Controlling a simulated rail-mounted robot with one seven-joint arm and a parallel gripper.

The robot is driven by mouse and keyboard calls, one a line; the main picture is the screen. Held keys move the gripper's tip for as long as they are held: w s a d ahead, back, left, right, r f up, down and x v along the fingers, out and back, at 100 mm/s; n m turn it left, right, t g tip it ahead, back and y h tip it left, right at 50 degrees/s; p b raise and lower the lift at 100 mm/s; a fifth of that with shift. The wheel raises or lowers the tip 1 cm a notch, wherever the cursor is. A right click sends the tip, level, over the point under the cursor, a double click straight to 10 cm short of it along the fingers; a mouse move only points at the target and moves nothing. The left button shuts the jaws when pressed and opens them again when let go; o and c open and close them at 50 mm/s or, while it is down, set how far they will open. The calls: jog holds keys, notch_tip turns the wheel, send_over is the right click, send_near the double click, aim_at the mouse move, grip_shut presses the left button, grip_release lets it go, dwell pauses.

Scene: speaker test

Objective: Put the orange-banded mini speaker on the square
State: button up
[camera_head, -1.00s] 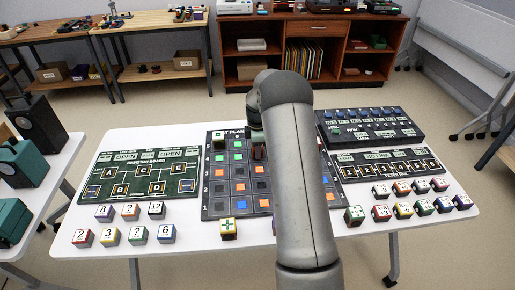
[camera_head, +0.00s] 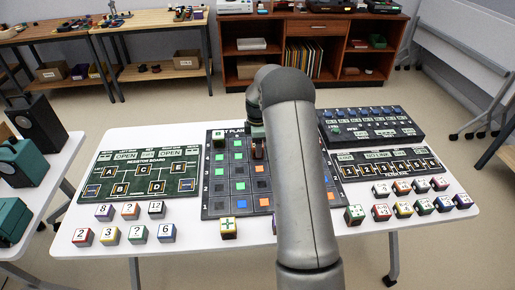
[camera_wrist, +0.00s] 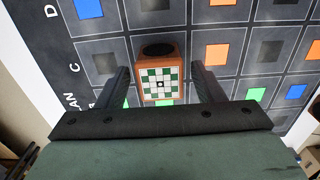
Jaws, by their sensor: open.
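An orange-brown block (camera_wrist: 160,72) with a dark oval on one face and a green-and-white checkered face stands on the grid board (camera_wrist: 185,18). It looks like the orange-banded mini speaker. My gripper (camera_wrist: 160,78) is open, with one finger on each side of it and gaps between. In the head view, the board (camera_head: 212,200) lies mid-table, with green, orange, blue and dark squares. My gripper (camera_head: 257,138) is over its far part, and a reddish-brown bit of the block (camera_head: 259,152) shows below it. My arm hides much of the board. I cannot tell which square is meant.
Numbered cubes (camera_head: 109,235) stand front left; several small cubes (camera_head: 402,209) front right. A resistor board (camera_head: 140,150) and dark panels (camera_head: 370,125) flank it.

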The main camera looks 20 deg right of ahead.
notch_tip(320, 180, up, 10)
jog(key=s+a+r+m, duration=0.2)
jog(key=s+a+r, duration=0.2)
jog(key=s+a, duration=0.15)
jog(key=s+a+m, duration=0.4)
jog(key=s, duration=0.6)
jog(key=s+a+m, duration=0.3)
jog(key=s+a, duration=0.2)
jog(key=s, duration=0.6)
jog(key=s+a+m, duration=0.4)
jog(key=s, duration=0.6)
jog(key=shift+s+a+m, duration=0.2)
jog(key=shift+a+m, duration=0.1)
jog(key=shift+a, duration=0.05)
jog(key=shift+d, duration=0.1)
